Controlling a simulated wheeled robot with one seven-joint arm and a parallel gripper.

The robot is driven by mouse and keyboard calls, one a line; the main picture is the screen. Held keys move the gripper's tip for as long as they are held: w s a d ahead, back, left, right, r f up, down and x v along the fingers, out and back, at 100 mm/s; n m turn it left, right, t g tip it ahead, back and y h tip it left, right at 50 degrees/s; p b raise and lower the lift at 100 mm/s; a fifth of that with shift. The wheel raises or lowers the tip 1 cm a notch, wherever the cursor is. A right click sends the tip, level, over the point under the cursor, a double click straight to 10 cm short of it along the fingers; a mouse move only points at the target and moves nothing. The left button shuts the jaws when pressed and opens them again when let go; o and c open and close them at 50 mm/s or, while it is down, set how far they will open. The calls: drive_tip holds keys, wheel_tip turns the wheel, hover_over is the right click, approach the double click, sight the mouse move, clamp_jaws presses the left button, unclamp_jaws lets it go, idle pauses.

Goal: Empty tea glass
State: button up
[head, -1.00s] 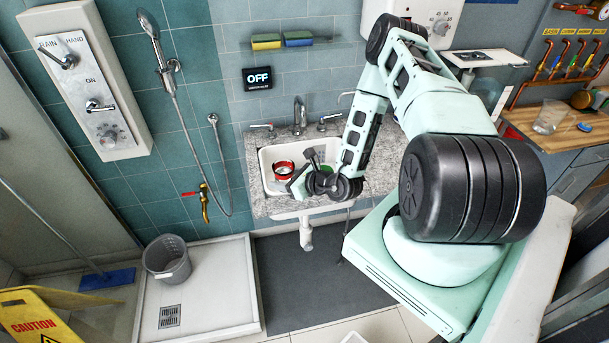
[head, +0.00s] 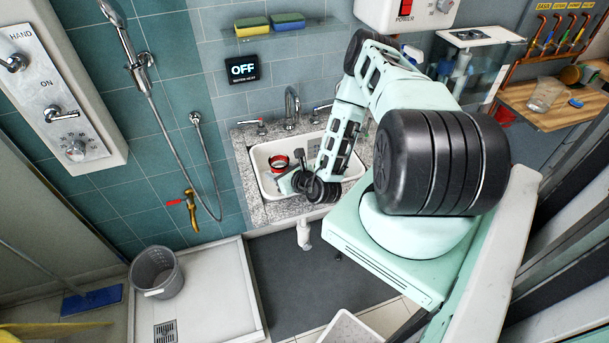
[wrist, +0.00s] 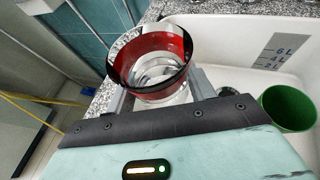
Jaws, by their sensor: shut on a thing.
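The tea glass (wrist: 160,72) is clear with a wide dark-red band below its rim; I cannot tell if the red is tea or the glass's colour. In the wrist view I look into its open mouth, and clear ridged glass shows inside. My gripper (wrist: 158,92) is shut on it, a finger on each side. In the head view the red glass (head: 278,162) shows at the left part of the white sink (head: 263,160), with my gripper (head: 284,180) at it. The glass's lower part is hidden.
A green cup (wrist: 290,108) stands in the sink, close to the right of my gripper, near litre marks on the sink wall. The faucet (head: 291,105) rises behind the sink. A speckled stone counter (head: 247,185) surrounds it. A grey bucket (head: 156,270) stands at lower left.

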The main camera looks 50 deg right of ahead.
sight(287, 168)
drive_tip(key=shift+d+r, duration=0.1)
drive_tip(key=shift+d, duration=0.05)
drive_tip(key=shift+d+r+m+y+b, duration=0.15)
drive_tip(key=shift+d+m+y+b, duration=0.2)
drive_tip(key=shift+m+b, duration=0.15)
drive_tip(key=d+m+y+b, duration=0.1)
drive_tip(key=b, duration=0.1)
drive_tip(key=d+f+m+y+b, duration=0.1)
drive_tip(key=b, duration=0.1)
drive_tip(key=shift+s+f+m+b, duration=0.1)
drive_tip(key=shift+f+m+b, duration=0.2)
drive_tip(key=shift+b, duration=0.05)
drive_tip(key=m+y+b, duration=0.1)
drive_tip(key=b, duration=0.1)
drive_tip(key=d+m+b, duration=0.1)
drive_tip(key=b, duration=0.1)
drive_tip(key=shift+d+r+y, duration=0.15)
drive_tip(key=shift+d+y, duration=0.15)
drive_tip(key=shift+y, duration=0.05)
drive_tip(key=shift+r+m, duration=0.25)
drive_tip(key=shift+m, duration=0.15)
drive_tip(key=shift+r+m+t+y+b, duration=0.45)
drive_tip(key=shift+m+y+b, duration=0.25)
drive_tip(key=shift+b, duration=0.45)
drive_tip(key=shift+d+r, duration=0.2)
drive_tip(key=shift+d, duration=0.05)
